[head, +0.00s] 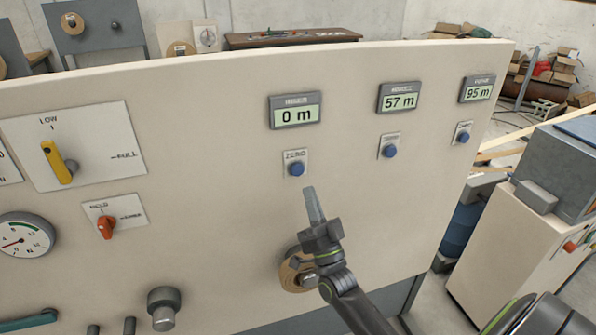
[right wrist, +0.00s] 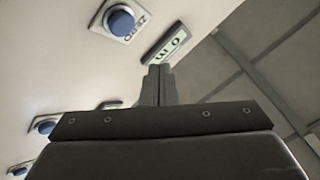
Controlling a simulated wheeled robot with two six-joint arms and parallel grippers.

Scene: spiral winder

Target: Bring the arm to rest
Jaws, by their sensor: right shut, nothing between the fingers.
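My right gripper (head: 313,205) is shut and empty in the head view. Its fingertips are just below and to the right of the blue ZERO button (head: 296,169) on the cream panel (head: 220,220). In the right wrist view the shut fingers (right wrist: 157,80) point up, with the blue button (right wrist: 120,22) to their upper left. The fingers appear apart from the button. The display (head: 296,111) above that button reads 0 m. My left gripper does not show in either view.
Two more displays, reading 57 m (head: 399,96) and 95 m (head: 478,88), each have a blue button below. A yellow lever (head: 58,163), an orange knob (head: 106,227) and a gauge (head: 24,236) are on the left. A grey-topped cabinet (head: 520,245) stands at the right.

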